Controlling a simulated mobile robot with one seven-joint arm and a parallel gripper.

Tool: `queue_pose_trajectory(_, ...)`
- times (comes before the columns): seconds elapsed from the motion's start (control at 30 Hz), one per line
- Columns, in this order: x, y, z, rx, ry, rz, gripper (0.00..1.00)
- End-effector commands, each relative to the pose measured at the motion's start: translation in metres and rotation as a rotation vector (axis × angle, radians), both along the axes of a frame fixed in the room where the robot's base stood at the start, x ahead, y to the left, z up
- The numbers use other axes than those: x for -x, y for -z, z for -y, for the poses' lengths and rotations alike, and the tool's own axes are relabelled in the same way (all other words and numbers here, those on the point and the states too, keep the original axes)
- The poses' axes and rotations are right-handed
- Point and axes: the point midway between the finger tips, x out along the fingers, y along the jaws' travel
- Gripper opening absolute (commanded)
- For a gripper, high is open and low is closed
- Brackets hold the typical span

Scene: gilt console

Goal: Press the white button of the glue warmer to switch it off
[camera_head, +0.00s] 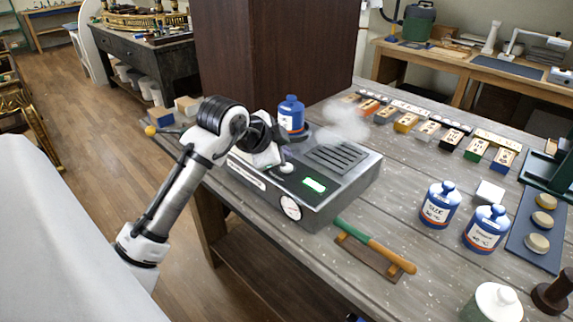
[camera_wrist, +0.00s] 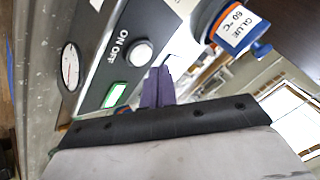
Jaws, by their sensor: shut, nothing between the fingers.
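The glue warmer (camera_head: 345,195) is a grey box on the wooden table, with a slotted top and a green lit window (camera_head: 315,185). Its round white button (camera_head: 286,168) shows under my gripper (camera_head: 278,160) in the head view. In the wrist view the button (camera_wrist: 139,53) sits beside the "ON OFF" lettering, and the green window (camera_wrist: 115,95) is lit. My gripper's purple fingers (camera_wrist: 158,82) are shut and empty, with their tips close beside the button. I cannot tell whether they touch it. A blue glue jar (camera_head: 291,115) stands at the warmer's back left.
Pale steam (camera_head: 342,122) hangs over the warmer. A green-and-orange handled tool (camera_head: 375,246) lies on a wooden rest in front. Two blue jars (camera_head: 440,204) (camera_head: 486,229) stand to the right. A dark brown cabinet (camera_head: 270,60) rises behind. Rows of small coloured blocks lie at the back.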

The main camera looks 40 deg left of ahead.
Motion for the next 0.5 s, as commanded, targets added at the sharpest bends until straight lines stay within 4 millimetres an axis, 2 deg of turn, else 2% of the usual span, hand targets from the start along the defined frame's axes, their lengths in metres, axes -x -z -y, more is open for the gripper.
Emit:
queue_pose_trajectory(0.2, -0.0006, 0.009, 0.0004, 0.001, 0.001, 0.001, 0.0)
queue_pose_trajectory(0.5, 0.0, 0.0086, 0.0001, 0.0, 0.0, 0.0, 0.0)
